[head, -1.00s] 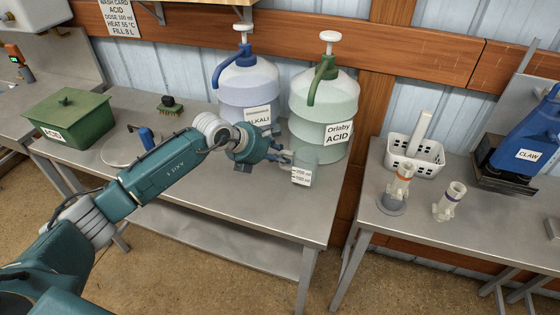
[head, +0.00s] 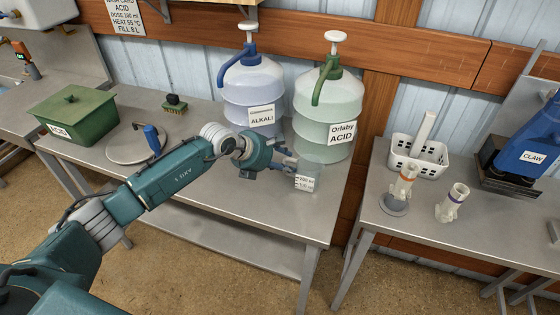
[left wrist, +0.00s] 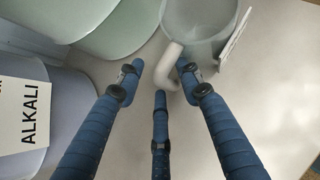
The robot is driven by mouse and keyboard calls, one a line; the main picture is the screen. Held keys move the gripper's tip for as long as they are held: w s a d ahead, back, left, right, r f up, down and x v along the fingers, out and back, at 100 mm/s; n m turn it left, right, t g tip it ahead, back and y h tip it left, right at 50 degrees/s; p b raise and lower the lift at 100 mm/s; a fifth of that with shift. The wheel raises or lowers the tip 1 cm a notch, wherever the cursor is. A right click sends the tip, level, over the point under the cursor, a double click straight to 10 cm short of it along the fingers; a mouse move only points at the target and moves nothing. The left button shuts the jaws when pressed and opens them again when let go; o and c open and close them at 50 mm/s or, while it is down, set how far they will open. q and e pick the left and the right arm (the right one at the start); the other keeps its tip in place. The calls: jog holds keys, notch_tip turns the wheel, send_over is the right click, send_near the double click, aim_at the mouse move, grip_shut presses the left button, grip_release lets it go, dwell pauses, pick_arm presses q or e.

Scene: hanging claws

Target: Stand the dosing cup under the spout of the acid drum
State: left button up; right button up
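The dosing cup (head: 308,178), clear with a white label, is upright at the bench surface in front of the acid drum (head: 326,120). The drum's green spout (head: 316,98) points down higher up; I cannot tell whether the cup is exactly below it. My left gripper (head: 288,163) is at the cup's left side. In the left wrist view its blue fingers (left wrist: 161,78) are spread on both sides of the cup's pale handle (left wrist: 168,66), with a gap between them. The cup body (left wrist: 195,22) lies beyond the fingertips. My right gripper is out of view.
The alkali drum (head: 254,95) stands left of the acid drum, behind my forearm. A green box (head: 72,115), a brush (head: 174,104) and a round lid (head: 128,150) are farther left.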

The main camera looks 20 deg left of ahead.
pick_arm(q)
jog(key=shift+s+a+r, duration=0.15)
jog(key=shift+a+r, duration=0.05)
jog(key=shift+r, duration=0.05)
jog(key=b+v, duration=0.3)
jog(key=v, duration=0.8)
jog(key=shift+s+r+b, duration=0.15)
jog(key=shift+r+b, duration=0.05)
jog(key=shift+b, duration=0.1)
